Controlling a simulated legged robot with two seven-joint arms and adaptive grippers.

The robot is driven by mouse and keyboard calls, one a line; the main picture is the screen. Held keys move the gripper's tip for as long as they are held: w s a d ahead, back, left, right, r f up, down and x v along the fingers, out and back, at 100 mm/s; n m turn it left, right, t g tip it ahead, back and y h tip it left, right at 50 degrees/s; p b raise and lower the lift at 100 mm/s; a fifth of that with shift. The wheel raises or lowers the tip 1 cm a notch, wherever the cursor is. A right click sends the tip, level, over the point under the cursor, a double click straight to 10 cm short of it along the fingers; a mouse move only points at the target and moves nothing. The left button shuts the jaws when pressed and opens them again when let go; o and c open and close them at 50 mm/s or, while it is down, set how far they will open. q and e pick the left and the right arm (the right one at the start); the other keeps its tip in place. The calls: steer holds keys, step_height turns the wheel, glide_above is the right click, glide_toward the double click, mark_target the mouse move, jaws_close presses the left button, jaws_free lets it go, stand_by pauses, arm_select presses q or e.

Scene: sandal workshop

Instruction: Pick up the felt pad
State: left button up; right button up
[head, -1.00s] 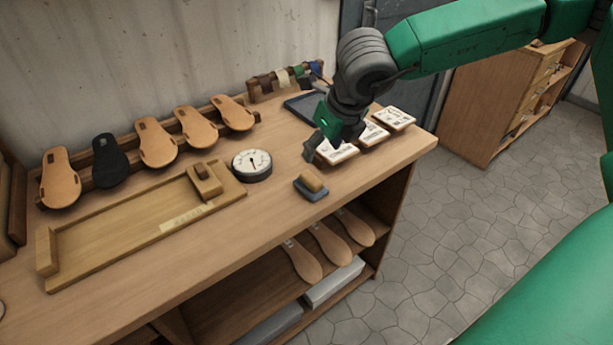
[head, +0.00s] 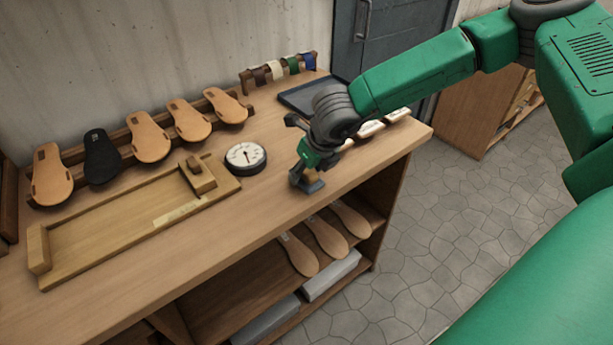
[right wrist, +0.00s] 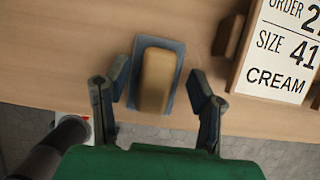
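The felt pad (head: 315,186) is a small tan block on a blue-grey felt base, lying near the front edge of the workbench. In the head view my right gripper (head: 304,178) is right over it and hides most of it. In the right wrist view the felt pad (right wrist: 157,80) lies between the fingertips of my right gripper (right wrist: 160,82). The fingers are spread on either side with gaps, so the gripper is open and empty. My left gripper is not in view.
The workbench (head: 200,235) also holds a round dial gauge (head: 246,158), a wooden jig (head: 120,225), a dark tray (head: 300,98) and a rack of sandal soles. White order cards (head: 370,128) stand right of the pad; one (right wrist: 280,50) is close beside the gripper.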

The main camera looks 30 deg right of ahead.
mark_target(306, 170)
steer(key=shift+a+r, duration=0.15)
steer(key=shift+a, duration=0.1)
steer(key=c, duration=0.8)
steer(key=shift+a, duration=0.2)
steer(key=r, duration=0.9)
steer(key=shift+d, duration=0.25)
steer(key=shift+a+r, duration=0.25)
steer(key=shift+r, duration=0.25)
